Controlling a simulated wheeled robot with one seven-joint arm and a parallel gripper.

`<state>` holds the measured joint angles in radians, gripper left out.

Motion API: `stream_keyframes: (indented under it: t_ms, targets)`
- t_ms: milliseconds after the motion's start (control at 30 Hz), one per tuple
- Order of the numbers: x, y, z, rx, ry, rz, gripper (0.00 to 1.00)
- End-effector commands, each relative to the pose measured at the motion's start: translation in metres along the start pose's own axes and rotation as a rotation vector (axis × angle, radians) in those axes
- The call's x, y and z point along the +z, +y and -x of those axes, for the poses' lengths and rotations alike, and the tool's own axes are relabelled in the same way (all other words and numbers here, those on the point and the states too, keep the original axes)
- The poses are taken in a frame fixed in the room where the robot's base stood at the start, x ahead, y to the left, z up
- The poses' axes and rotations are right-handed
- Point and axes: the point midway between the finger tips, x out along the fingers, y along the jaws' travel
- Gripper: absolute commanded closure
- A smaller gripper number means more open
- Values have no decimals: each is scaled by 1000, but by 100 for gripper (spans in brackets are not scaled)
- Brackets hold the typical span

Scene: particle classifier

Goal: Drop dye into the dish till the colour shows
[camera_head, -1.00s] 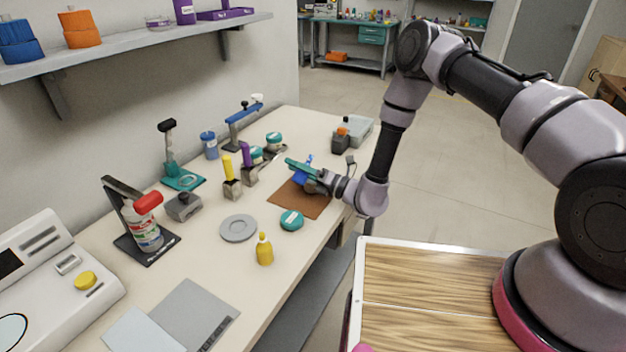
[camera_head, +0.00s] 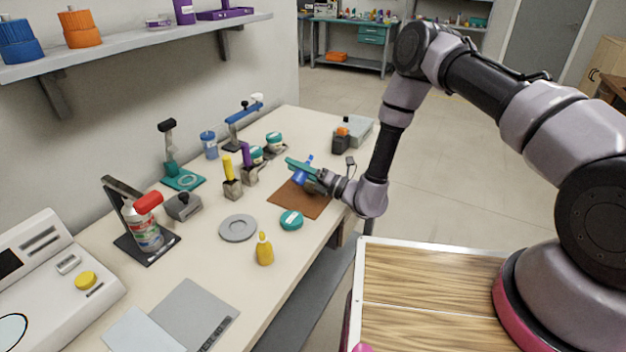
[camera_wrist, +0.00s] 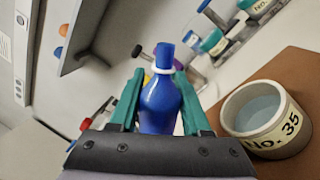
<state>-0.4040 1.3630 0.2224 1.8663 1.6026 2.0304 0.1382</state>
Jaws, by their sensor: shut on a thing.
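My gripper (camera_wrist: 160,105) is shut on a blue dropper bottle (camera_wrist: 160,106) with a white collar and blue tip. In the head view my gripper (camera_head: 302,168) and the blue bottle (camera_head: 301,179) are over the brown mat (camera_head: 312,205); the bottle looks tilted there. A round white dish (camera_wrist: 250,137) labelled "No. 35" stands on the mat, to the right of the bottle in the wrist view. The liquid (camera_wrist: 256,112) in it looks pale grey-blue. The bottle tip is not over the dish in the wrist view. The dish is hidden in the head view.
A teal lid (camera_head: 291,220), a grey ring plate (camera_head: 238,228) and a yellow bottle (camera_head: 264,250) are on the bench nearby. Holders with yellow (camera_head: 230,180) and purple (camera_head: 247,166) sticks and lidded jars (camera_head: 274,141) stand behind. The front bench area right of the yellow bottle is clear.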

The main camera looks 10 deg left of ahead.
Motion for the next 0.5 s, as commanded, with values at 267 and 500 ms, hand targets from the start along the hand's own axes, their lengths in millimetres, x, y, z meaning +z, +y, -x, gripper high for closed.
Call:
stream_keyframes:
  t_ms: [267,500]
  targets:
    - [0,0,0,0,-4,-17,100]
    - [0,1,0,0,-7,-31,100]
